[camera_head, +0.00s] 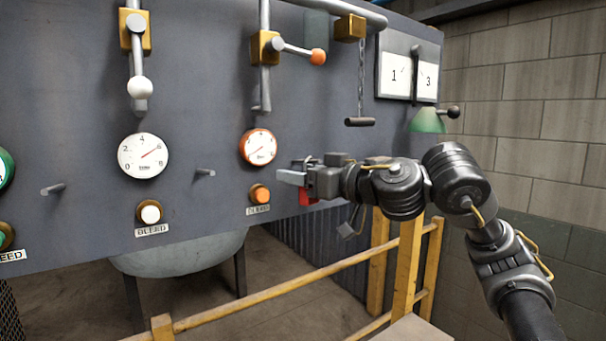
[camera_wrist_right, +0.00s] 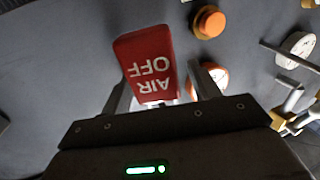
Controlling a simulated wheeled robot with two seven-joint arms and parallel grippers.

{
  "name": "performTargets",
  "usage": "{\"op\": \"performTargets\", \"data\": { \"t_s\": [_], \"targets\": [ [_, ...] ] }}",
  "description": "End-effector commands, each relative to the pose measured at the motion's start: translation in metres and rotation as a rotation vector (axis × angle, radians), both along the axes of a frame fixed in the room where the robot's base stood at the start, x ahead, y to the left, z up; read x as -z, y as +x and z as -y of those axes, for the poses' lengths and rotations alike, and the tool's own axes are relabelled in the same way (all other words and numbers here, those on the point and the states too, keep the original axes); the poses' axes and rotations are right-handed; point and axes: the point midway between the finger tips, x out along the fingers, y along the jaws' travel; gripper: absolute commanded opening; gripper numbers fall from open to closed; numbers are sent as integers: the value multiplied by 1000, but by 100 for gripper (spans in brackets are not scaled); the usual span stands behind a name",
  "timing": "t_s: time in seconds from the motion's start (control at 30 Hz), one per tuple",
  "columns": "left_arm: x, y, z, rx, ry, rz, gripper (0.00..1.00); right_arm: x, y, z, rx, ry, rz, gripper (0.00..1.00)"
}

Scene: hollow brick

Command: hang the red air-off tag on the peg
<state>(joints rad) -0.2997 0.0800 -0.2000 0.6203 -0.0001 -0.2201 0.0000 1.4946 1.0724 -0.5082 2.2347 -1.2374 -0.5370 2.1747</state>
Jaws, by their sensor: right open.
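The red tag (camera_head: 308,197) hangs below my right gripper (camera_head: 296,172) in the head view, in front of the grey panel. In the right wrist view the red tag (camera_wrist_right: 148,60) shows its white "AIR OFF" lettering upside down. It lies between the two fingers, which are open and stand one on each side of it. The tag's upper end is hidden by the gripper, so I cannot tell whether it is on a peg. A bare grey peg (camera_head: 205,172) sticks out left of the gripper, and another peg (camera_head: 52,189) is farther left. My left gripper is out of view.
An orange button (camera_head: 260,194) and an orange-rimmed gauge (camera_head: 258,147) sit just left of the gripper. A pull handle (camera_head: 360,121) hangs on a chain above my right wrist. A green lamp (camera_head: 427,120) is at right. A wooden railing (camera_head: 270,291) runs below.

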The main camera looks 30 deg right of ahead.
Motion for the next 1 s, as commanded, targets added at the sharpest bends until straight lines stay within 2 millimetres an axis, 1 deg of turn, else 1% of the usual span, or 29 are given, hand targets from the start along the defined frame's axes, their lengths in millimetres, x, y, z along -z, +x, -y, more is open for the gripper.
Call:
{"op": "performTargets", "data": {
  "t_s": [0.17, 0.27, 0.5, 0.6, 0.7, 0.83, 1.0],
  "targets": [
    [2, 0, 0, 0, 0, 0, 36, 0, -4, 1, -1, -2, 1, 61],
    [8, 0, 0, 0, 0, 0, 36, 1, -15, 4, 0, -4, 5, 61],
    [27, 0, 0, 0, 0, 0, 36, 3, -61, 17, 2, -3, 7, 61],
    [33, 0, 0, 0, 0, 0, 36, 2, -79, 21, 2, -3, 6, 61],
    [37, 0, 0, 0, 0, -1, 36, 1, -92, 25, 1, -2, 5, 61],
    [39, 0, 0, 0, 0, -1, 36, 1, -102, 27, 1, -1, 1, 61],
    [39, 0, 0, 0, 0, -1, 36, 0, -105, 28, 0, 0, 0, 61]
  ]
}}
